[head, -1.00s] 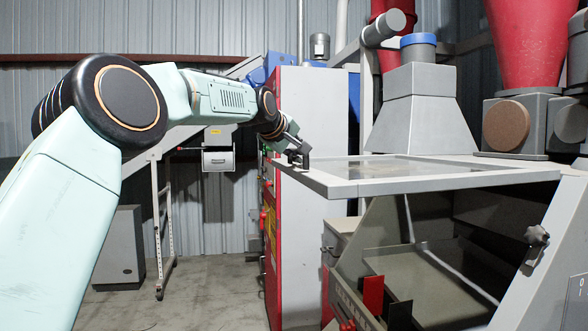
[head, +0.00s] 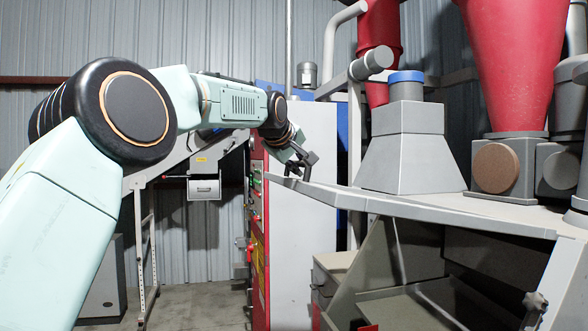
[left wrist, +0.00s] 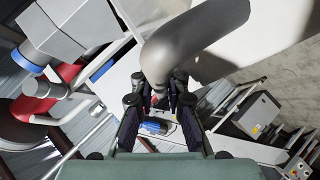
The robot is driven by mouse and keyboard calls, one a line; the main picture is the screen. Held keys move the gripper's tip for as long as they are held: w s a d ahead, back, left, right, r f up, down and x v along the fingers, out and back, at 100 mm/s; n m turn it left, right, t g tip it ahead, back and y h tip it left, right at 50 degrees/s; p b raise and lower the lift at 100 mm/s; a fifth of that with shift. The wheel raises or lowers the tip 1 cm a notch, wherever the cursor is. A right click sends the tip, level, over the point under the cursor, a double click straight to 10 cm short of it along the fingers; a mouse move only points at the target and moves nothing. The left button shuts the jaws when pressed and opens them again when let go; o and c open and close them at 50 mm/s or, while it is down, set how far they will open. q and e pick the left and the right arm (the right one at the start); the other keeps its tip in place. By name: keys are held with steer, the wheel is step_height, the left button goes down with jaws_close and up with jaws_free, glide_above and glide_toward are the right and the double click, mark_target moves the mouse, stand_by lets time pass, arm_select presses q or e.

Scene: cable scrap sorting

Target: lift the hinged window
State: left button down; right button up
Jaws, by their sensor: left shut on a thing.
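The hinged window (head: 420,208) is a grey framed panel on top of the grey machine at the right of the head view. It stands raised over the open machine front and shows nearly edge-on, so its pane is hardly visible. My left gripper (head: 300,164) is at the window's far left corner, shut on its edge or a handle there; I cannot tell which. In the left wrist view my left gripper's two fingers (left wrist: 160,108) stand on either side of a rounded grey part (left wrist: 185,45). My right gripper is not in view.
A grey hopper with a blue collar (head: 407,120) and a red cone (head: 518,60) stand behind the window. A tall white and red cabinet (head: 300,220) is close beyond my left gripper. A dark knob (head: 535,301) sits on the machine's right side.

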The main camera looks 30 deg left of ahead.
arm_select(q)
steer(key=shift+r, duration=0.35)
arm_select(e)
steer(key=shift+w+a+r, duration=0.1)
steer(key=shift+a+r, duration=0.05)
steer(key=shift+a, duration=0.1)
arm_select(q)
steer(key=c, duration=1.7)
jaws_free()
steer(key=o, duration=0.4)
steer(key=shift+s+d, duration=0.1)
steer(key=shift+s, duration=0.05)
steer(key=shift+c, duration=0.2)
